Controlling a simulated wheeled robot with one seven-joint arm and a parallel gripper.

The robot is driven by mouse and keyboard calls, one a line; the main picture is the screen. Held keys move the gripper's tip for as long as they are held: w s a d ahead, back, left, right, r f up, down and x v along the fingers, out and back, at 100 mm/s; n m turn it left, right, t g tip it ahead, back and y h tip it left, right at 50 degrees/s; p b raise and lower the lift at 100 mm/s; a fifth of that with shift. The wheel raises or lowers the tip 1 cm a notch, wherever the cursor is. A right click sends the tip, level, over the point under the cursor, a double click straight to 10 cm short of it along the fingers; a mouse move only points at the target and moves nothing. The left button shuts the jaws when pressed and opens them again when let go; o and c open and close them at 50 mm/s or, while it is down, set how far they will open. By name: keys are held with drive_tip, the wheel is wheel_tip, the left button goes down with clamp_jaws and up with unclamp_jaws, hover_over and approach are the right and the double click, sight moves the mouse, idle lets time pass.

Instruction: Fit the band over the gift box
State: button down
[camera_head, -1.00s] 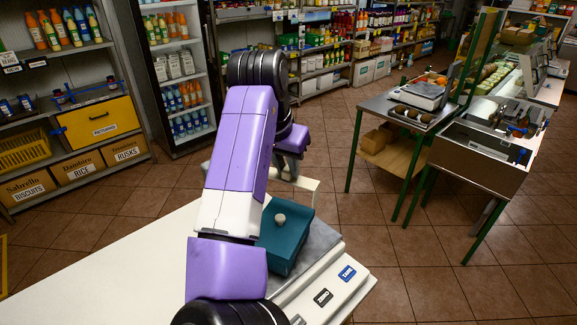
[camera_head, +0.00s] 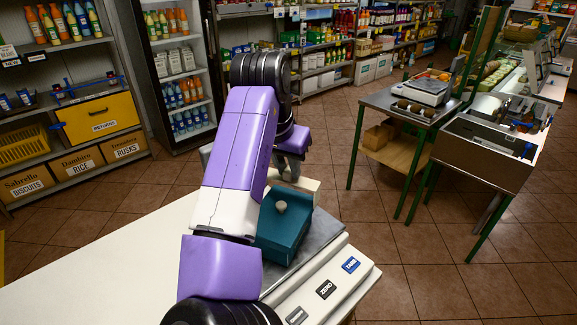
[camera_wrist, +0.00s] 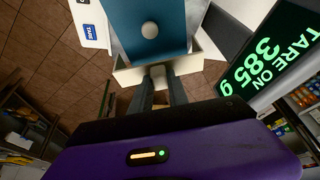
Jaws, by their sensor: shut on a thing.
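The gift box (camera_head: 280,238) is a teal block with a round pale knob on top. It stands on the grey plate of a white scale and also shows in the wrist view (camera_wrist: 148,14). The band (camera_wrist: 128,76) is a cream, thin-walled frame, seen at the box's near end in the wrist view. In the head view the band (camera_head: 307,184) shows just past the box's far side. My gripper (camera_wrist: 160,82) is shut on a pale tab of the band. Whether the band surrounds the box or is only beside it I cannot tell; my arm hides part of both.
The scale (camera_head: 325,290) has TARE and ZERO buttons on the white counter (camera_head: 110,265). Its lit display (camera_wrist: 268,62) reads TARE ON, 385 g. Shelves and a drinks cooler stand behind left, and a green-legged table (camera_head: 400,110) at right. Tiled floor between is clear.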

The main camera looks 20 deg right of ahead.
sight(286, 181)
drive_tip(key=shift+f+b, duration=1.65)
drive_tip(key=shift+f, duration=1.2)
drive_tip(key=c, duration=1.2)
unclamp_jaws()
